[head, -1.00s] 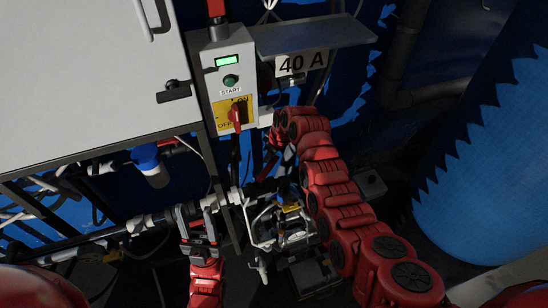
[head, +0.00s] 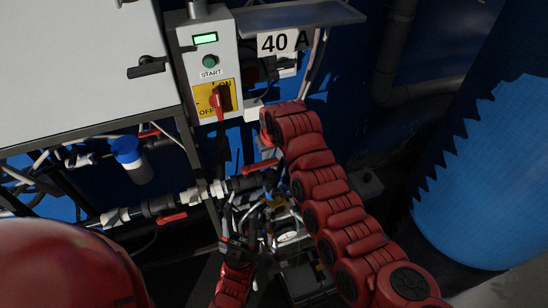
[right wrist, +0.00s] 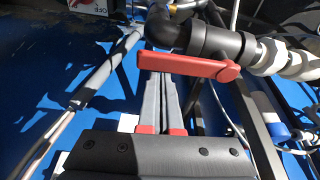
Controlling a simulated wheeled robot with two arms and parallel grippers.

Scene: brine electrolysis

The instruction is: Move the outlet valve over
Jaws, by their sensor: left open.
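Two red lever handles show on the black pipe with white unions: one at the right end (head: 260,166), one further left (head: 172,217). I cannot tell by any label which is the outlet valve. In the right wrist view a red lever (right wrist: 190,66) lies across a black elbow pipe. My right gripper (right wrist: 160,80) has its grey fingers side by side, shut, with the tips at the lever and partly hidden by it. In the head view my right arm hides that gripper. My left gripper (head: 237,240) is open below the pipe, beside the small frame of fittings.
A control box (head: 209,70) with a green display and a red switch hangs above the pipe. A grey cabinet (head: 75,70) is at upper left, a blue-capped cylinder (head: 130,158) below it. A large blue tank (head: 490,180) stands at right. Thin hoses crowd the fittings.

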